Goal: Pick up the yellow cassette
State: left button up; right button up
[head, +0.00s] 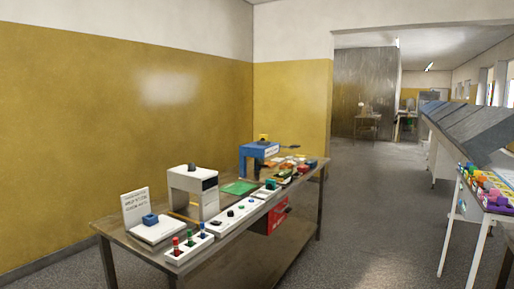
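No cassette can be made out for certain at this distance. A small yellow piece (263,137) sits on or just behind the top of a blue machine (259,151) toward the far end of the long table (160,254). Small yellow and orange items (291,147) also lie near that end, too small to identify. Neither of my grippers is in view.
The table also bears a white machine (193,190), a white stand with a sign (135,207), a green sheet (239,187) and a white strip with knobs (237,212). A white table with colourful items (489,188) stands at right. The grey floor (385,225) between is clear.

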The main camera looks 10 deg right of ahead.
aim_at(264, 137)
jog(key=i+l, duration=0.55)
jog(key=l, duration=0.2)
jog(key=i+l+u, duration=0.1)
jog(key=i+l, duration=0.45)
jog(key=l, duration=0.2)
jog(key=i+l, duration=0.25)
jog(key=l, duration=0.15)
jog(key=i+l+u, duration=0.1)
jog(key=i+l, duration=0.45)
jog(key=l, duration=0.3)
